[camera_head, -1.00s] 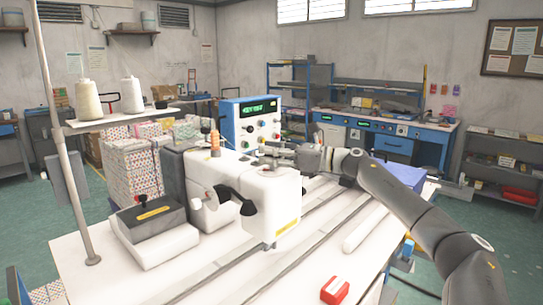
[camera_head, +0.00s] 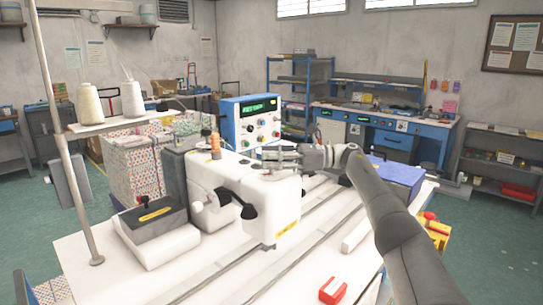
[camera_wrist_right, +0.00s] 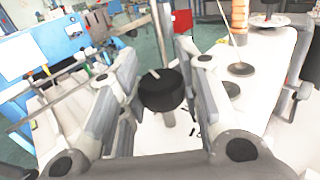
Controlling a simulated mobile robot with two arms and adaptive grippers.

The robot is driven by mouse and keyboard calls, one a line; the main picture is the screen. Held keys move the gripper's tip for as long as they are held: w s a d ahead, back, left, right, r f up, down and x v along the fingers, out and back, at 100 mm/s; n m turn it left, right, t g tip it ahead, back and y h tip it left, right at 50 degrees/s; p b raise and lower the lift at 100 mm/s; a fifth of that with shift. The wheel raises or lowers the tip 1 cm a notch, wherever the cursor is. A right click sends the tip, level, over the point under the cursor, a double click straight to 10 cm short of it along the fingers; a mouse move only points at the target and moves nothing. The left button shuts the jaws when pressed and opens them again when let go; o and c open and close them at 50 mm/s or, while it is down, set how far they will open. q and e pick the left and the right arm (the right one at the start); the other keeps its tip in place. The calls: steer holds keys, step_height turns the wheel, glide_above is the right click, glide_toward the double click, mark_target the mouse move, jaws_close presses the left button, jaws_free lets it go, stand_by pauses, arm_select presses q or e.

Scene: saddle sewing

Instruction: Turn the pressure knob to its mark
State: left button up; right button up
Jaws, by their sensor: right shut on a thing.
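The pressure knob (camera_wrist_right: 160,94) is a black round knob with a pale line on its top, between my fingers in the right wrist view. My right gripper (camera_wrist_right: 157,72) is shut on it, one finger on either side. In the head view my right gripper (camera_head: 268,154) reaches in from the right over the top of the white sewing machine (camera_head: 272,205), and its fingers hide the knob there. I cannot make out the knob's mark in either view. My left gripper is not in view.
A blue control box (camera_head: 250,122) stands behind the machine. Thread cones (camera_head: 132,98) sit on a stand at the left. A blue box (camera_head: 398,173) is at the right. The front tabletop is mostly clear.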

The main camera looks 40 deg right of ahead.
stand_by(0.5)
steer(key=o, duration=1.1)
steer(key=shift+c, duration=0.2)
step_height(320, 180, up, 10)
